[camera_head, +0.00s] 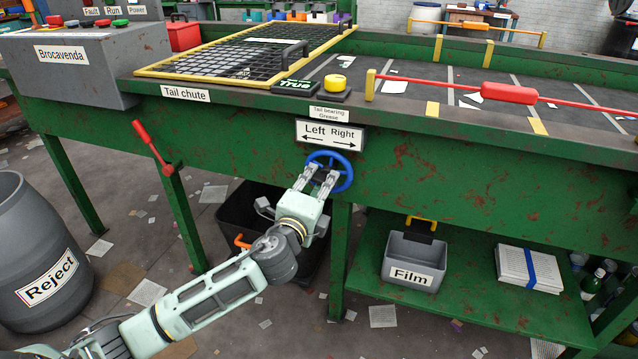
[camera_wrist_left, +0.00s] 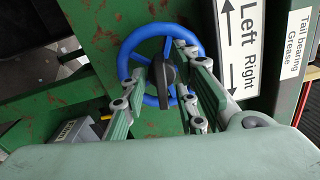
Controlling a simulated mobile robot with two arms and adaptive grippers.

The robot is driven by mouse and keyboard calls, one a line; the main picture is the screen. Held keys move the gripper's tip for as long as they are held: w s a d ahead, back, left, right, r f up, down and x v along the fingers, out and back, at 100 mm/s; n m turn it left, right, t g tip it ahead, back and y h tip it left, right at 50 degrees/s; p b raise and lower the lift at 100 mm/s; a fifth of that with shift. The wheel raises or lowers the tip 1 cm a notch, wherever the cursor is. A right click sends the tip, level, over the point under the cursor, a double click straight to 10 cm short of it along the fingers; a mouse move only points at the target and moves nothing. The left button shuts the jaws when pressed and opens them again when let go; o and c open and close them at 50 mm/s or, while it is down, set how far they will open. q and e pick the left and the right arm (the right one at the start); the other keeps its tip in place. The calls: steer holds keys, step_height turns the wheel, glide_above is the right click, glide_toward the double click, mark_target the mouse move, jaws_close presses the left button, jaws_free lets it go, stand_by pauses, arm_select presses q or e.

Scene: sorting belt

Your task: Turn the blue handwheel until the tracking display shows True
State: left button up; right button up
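The blue handwheel (camera_head: 343,172) is on the green front of the belt frame, under the Left/Right arrow sign (camera_head: 330,135). My left gripper (camera_head: 319,175) is at the wheel, its two fingers apart. In the left wrist view the fingers (camera_wrist_left: 162,72) reach to either side of the dark hub knob (camera_wrist_left: 166,85), inside or in front of the blue rim (camera_wrist_left: 133,42). Whether they touch the wheel I cannot tell. The small tracking display (camera_head: 297,86) on the table edge reads "True" in green. My right gripper is not in view.
A yellow button (camera_head: 335,83) sits beside the display. A red lever (camera_head: 152,147) sticks out at the left. A black bin with an orange handle (camera_head: 232,215) stands below, near my arm. The Film box (camera_head: 410,274) is on the lower shelf and the Reject barrel (camera_head: 20,215) at far left.

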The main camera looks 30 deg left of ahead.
arm_select(q)
steer(key=s+d, duration=0.1)
steer(key=s, duration=1.1)
steer(key=shift+d, duration=0.15)
stand_by(0.3)
